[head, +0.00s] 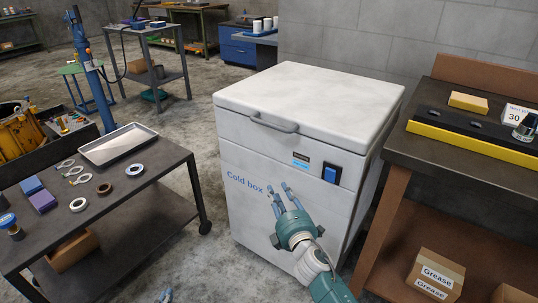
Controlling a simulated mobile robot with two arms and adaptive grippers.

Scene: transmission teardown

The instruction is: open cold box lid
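The white cold box (285,185) stands in the middle of the head view, with "Cold box" written on its front. Its lid (310,95) is down and closed. A grey bar handle (273,124) sits on the lid's front edge. My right gripper (278,188) is in front of the box's front face, below the handle and apart from it. Its fingers are spread and nothing is between them. Only the fingertips of my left gripper (165,295) show at the bottom edge, left of the box, so its opening cannot be told.
A dark cart (130,185) with a metal tray (118,145), rings and small blocks stands on the left. A workbench (460,165) with a black and yellow bar stands close on the right, grease boxes (435,275) on its lower shelf. Floor shows between cart and box.

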